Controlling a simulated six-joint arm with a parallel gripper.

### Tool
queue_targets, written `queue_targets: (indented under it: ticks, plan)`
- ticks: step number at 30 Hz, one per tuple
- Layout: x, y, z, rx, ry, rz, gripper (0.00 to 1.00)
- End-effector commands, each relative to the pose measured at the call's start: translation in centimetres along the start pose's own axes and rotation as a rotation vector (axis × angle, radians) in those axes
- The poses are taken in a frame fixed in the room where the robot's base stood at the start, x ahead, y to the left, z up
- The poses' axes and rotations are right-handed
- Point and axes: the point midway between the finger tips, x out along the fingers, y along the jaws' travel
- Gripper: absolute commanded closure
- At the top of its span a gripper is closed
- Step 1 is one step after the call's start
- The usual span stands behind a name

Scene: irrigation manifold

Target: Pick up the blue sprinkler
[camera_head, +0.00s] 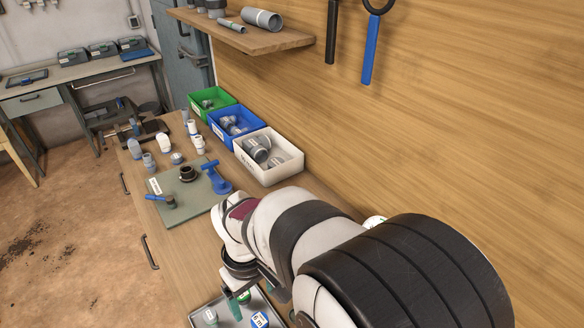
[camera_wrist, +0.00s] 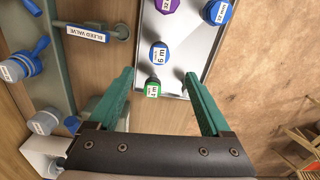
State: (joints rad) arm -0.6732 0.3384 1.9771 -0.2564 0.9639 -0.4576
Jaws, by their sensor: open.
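A blue sprinkler (camera_wrist: 158,53) with a white "6 m" label stands on a grey tray in the wrist view. Another blue-topped piece (camera_wrist: 217,11) is at that view's top edge, partly cut off. A blue top with a white label (camera_head: 260,319) also shows at the bottom of the head view. My gripper (camera_wrist: 158,75) is open and empty, its teal fingers wide apart. In the picture, the "6 m" sprinkler lies just beyond the fingertips, between their lines. A green-topped sprinkler (camera_wrist: 153,89) appears between the fingers. The height gap cannot be told.
The tray (camera_wrist: 197,50) also holds a purple-topped sprinkler (camera_wrist: 167,4). Left of it lies a bar labelled "BLEED VALVE" (camera_wrist: 87,34). In the head view, a green mat (camera_head: 203,208) with fittings and white, blue and green bins (camera_head: 290,169) line the bench beside the wooden wall.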

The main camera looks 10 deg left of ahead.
Motion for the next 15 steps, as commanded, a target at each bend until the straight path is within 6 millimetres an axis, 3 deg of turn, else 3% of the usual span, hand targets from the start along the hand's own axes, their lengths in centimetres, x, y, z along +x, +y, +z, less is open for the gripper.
queue_targets:
  ticks: [3, 15]
  plan:
    - [3.0, 0.0, 0.1, 0.002, -0.005, -0.001, 0.18]
    - [9.6, 0.1, 0.2, 0.004, -0.002, 0.0, 0.18]
